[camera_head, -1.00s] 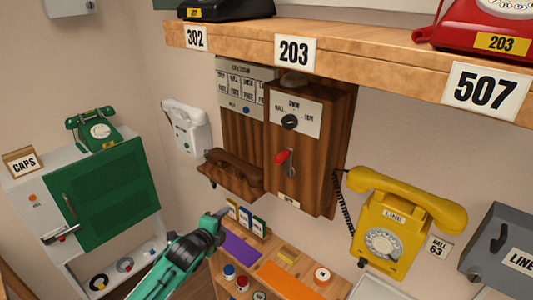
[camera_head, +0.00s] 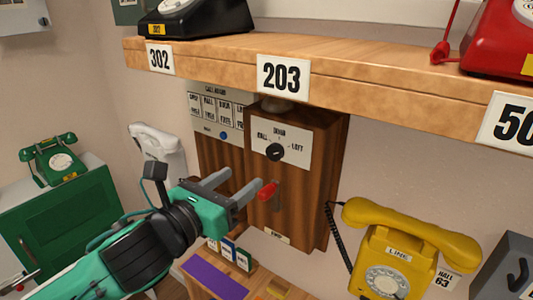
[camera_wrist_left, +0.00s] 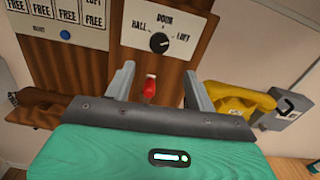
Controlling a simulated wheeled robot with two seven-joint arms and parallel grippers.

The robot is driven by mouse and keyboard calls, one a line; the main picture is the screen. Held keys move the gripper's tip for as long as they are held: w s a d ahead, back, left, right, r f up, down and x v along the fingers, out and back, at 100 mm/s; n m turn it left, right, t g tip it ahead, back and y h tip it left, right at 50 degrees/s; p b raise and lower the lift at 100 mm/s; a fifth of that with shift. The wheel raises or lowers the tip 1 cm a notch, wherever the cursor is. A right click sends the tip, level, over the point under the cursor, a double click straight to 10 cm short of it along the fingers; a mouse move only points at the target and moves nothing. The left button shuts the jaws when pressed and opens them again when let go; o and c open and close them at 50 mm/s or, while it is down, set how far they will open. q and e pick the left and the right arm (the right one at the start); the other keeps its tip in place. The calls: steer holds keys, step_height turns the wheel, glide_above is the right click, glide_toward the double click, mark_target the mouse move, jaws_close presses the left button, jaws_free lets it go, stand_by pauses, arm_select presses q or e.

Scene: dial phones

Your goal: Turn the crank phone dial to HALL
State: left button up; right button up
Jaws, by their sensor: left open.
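The crank phone (camera_head: 310,180) is a brown wooden wall box with a white plate (camera_head: 298,146). Its black round dial (camera_head: 275,152) sits among the words HALL at left, DOOR on top and LOFT at right; it also shows in the left wrist view (camera_wrist_left: 159,42). I cannot clearly tell which word it points at. A red-handled crank (camera_head: 267,191) is below the dial. My left gripper (camera_head: 247,176) is open and empty, in front of the box, below and left of the dial. In the left wrist view its fingers (camera_wrist_left: 158,70) stand either side of the red handle, below the dial.
A wooden shelf (camera_head: 210,62) with number tags overhangs the box. A yellow phone (camera_head: 400,250) hangs at right, a white phone (camera_head: 160,150) at left. A green phone (camera_head: 55,160) stands on a green cabinet (camera_head: 75,215). A small wooden stand (camera_head: 255,290) is below.

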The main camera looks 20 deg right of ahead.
mark_target(273, 155)
arm_select(q)
steer(key=p+x, duration=0.3)
steer(key=x, duration=0.6)
steer(key=shift+w+d, duration=0.15)
steer(key=shift+w, duration=0.05)
steer(key=shift+w+d, duration=0.4)
steer(key=shift+d, duration=0.1)
steer(key=shift+c, duration=0.3)
steer(key=c, duration=0.9)
